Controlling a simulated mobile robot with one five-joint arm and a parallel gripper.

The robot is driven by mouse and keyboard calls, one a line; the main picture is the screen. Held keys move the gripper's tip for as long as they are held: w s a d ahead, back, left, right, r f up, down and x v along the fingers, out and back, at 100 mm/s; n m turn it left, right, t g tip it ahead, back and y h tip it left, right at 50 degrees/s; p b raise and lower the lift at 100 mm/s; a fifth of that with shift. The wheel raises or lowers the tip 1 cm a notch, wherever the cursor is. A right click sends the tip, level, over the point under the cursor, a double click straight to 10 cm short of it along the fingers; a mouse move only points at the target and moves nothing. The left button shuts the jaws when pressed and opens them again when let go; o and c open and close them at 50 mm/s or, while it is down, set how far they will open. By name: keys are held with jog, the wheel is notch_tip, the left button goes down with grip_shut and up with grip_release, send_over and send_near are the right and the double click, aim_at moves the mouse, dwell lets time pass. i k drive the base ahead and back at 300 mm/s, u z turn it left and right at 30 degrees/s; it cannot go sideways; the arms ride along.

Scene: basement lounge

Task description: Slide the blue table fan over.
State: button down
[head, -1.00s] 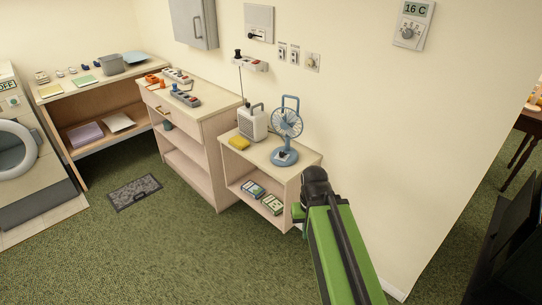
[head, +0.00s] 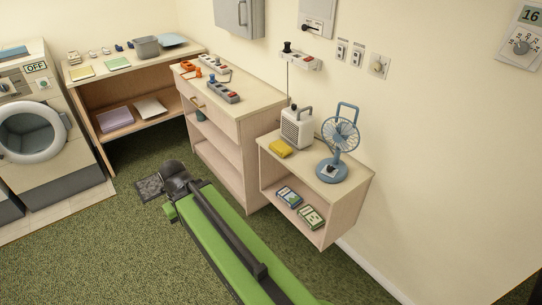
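The blue table fan (head: 339,150) stands upright on the top of the low shelf unit (head: 318,184), at its right end near the wall. It has a round base, a caged head and a loop handle on top. My green and black arm reaches in from the bottom of the head view. Its far end, with my gripper (head: 172,190), is left of the low shelf unit, over the carpet and apart from the fan. The gripper's fingers are too small and turned away to tell if they are open.
A white heater (head: 297,128) and a yellow block (head: 280,148) share the fan's shelf top. A taller cabinet (head: 237,118) with power strips adjoins on the left. A washing machine (head: 38,130) stands far left. Green carpet is open in front.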

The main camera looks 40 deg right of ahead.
aim_at(340, 134)
jog(key=u, duration=0.35)
jog(key=i, duration=1.25)
